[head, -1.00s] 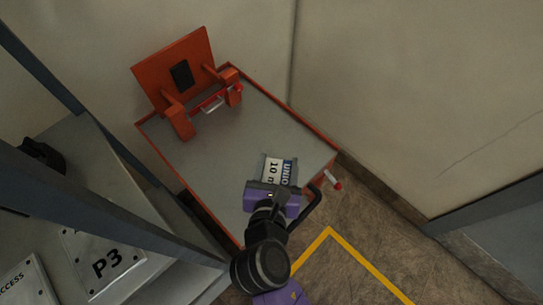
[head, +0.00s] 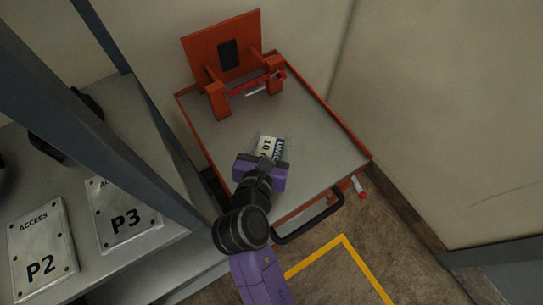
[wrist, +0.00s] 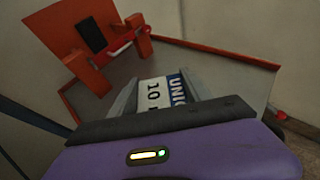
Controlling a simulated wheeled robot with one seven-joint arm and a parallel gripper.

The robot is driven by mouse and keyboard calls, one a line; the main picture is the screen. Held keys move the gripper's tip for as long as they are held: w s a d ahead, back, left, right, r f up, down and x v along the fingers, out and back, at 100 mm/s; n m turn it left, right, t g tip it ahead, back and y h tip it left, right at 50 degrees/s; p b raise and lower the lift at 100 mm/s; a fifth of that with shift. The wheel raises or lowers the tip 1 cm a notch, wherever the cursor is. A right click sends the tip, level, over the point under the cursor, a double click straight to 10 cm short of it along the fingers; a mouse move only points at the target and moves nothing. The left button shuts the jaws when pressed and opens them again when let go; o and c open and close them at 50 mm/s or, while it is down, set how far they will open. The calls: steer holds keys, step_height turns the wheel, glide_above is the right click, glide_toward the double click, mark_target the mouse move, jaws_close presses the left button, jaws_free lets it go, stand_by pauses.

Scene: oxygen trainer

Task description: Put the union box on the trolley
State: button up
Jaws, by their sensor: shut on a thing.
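The union box (head: 268,145) is small, with a white and blue label reading "UNIO" and "10". It is over the grey top of the orange-rimmed trolley (head: 320,150). My gripper (head: 264,160) is over the near half of the trolley, shut on the box. In the wrist view the box (wrist: 160,95) lies between the two fingers of my gripper (wrist: 166,90), with the trolley (wrist: 225,70) behind it. The gripper hides the near end of the box. I cannot tell whether the box touches the trolley top.
An orange stand (head: 228,55) with a red-handled tool (head: 257,84) is at the trolley's far end. A black handle (head: 310,217) sticks out at the near edge. A shelf (head: 85,160) with plates P2 (head: 42,250) and P3 (head: 122,215) is left, behind a grey post (head: 150,125).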

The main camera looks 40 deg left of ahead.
steer(key=shift+f+b, duration=0.55)
steer(key=shift+f, duration=3.35)
steer(key=shift+f, duration=0.1)
steer(key=o, duration=1.7)
steer(key=v, duration=1.2)
steer(key=shift+d, duration=0.1)
